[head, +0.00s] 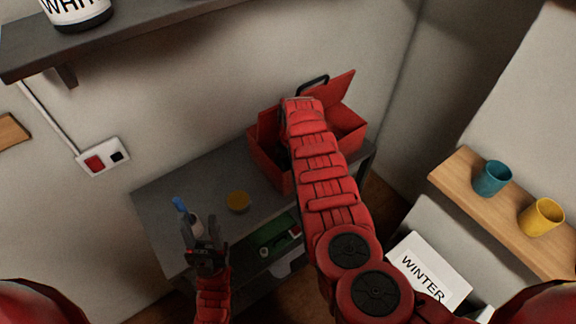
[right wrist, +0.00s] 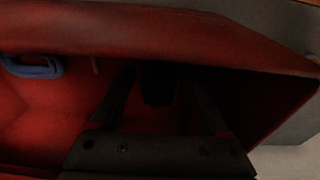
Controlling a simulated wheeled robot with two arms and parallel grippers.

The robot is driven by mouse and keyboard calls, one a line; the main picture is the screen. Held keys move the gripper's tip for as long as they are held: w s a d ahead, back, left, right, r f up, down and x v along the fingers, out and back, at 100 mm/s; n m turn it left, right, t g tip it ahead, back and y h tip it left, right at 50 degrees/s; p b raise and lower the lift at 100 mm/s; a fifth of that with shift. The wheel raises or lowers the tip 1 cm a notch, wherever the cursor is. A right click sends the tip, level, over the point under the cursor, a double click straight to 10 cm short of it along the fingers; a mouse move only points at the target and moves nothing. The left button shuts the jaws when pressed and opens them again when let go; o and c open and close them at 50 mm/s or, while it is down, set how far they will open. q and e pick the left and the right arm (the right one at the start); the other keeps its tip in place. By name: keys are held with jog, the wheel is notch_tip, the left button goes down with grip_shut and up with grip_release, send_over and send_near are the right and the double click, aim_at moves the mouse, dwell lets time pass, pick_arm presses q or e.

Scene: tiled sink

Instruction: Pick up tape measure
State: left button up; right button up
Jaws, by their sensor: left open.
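A red toolbox (head: 268,150) with raised lids stands on the grey workbench. My right arm reaches over it and hides part of its inside; the right gripper is hidden in the head view. In the right wrist view my right gripper (right wrist: 159,85) is inside the red box, its dark fingers apart. A dark object (right wrist: 160,86) shows between or just beyond the fingers; whether it is the tape measure, and whether they touch it, I cannot tell.
A blue item (right wrist: 35,68) lies inside the box. A dark shelf (head: 130,40) hangs above. A wooden shelf (head: 460,180) with two cups is at right, above a WINTER box (head: 430,265).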

grip_shut()
jog(key=shift+r, duration=0.15)
dwell(0.4)
